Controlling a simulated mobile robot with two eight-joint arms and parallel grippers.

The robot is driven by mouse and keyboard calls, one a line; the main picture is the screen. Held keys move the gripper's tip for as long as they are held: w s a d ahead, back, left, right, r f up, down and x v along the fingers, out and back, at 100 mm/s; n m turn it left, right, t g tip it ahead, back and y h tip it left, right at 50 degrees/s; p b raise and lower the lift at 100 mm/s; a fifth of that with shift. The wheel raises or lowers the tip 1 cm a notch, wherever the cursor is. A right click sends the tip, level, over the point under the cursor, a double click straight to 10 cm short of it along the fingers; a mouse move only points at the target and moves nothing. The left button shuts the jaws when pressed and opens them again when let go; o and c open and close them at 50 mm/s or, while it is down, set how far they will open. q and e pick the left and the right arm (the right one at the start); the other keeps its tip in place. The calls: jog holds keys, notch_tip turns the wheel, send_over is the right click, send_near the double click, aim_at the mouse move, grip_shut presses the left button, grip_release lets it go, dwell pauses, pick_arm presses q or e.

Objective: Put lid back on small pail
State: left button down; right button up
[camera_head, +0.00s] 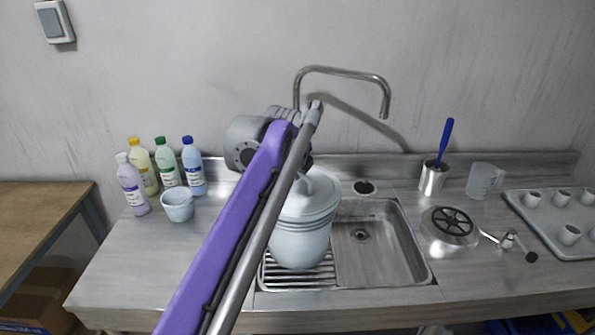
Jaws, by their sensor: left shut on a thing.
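A white pail (299,246) stands upright on the ribbed drainer at the left of the sink. Its round white lid (320,192) is over the pail's mouth and looks about level. I cannot tell whether it is fully seated or slightly above the rim. My left gripper (305,166) is at the top of the lid, shut on it, mostly hidden behind my purple arm. The arm also covers the left side of the lid and pail. My right gripper is not in view.
Several detergent bottles (165,163) and a small white tub (178,206) stand left on the counter. A tall faucet (345,72) rises behind the pail. The sink basin (375,262) is empty. A utensil holder (433,178), a jug (484,181) and a cup tray (540,222) stand right.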

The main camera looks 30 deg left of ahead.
pick_arm(q)
jog(key=shift+p, duration=0.3)
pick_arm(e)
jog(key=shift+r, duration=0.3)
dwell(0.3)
pick_arm(q)
jog(key=shift+c, duration=1.5)
grip_release()
notch_tip(320, 180, up, 7)
jog(key=p, duration=0.5)
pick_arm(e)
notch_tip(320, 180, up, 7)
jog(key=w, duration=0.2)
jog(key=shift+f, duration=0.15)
pick_arm(q)
jog(key=shift+c, duration=0.3)
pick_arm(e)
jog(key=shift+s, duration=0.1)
